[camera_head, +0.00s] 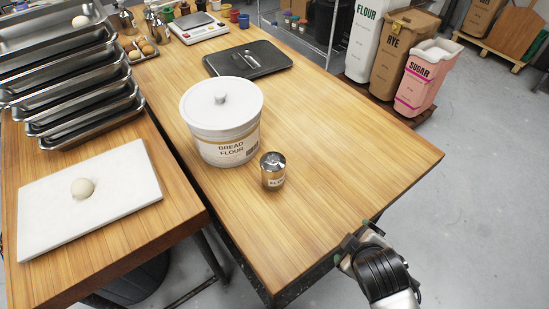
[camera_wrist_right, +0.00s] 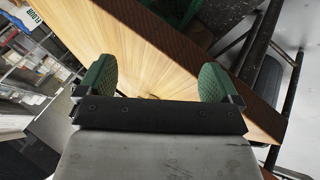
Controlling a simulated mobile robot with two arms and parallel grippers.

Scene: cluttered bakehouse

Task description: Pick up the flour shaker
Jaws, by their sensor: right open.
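The flour shaker (camera_head: 272,170) is a small metal canister with a domed silver lid and a label. It stands upright on the wooden table (camera_head: 330,180), just right of and in front of the white bread flour tub (camera_head: 222,120). My right gripper (camera_head: 362,232) is at the table's front right edge, apart from the shaker and to its lower right. In the right wrist view its green-padded fingers (camera_wrist_right: 158,85) are spread wide with nothing between them. The shaker cannot be made out in that view. My left gripper is not in view.
A black tray (camera_head: 247,60) with a metal tool lies behind the tub. The tabletop right of the shaker is clear. Ingredient bags stand beyond.

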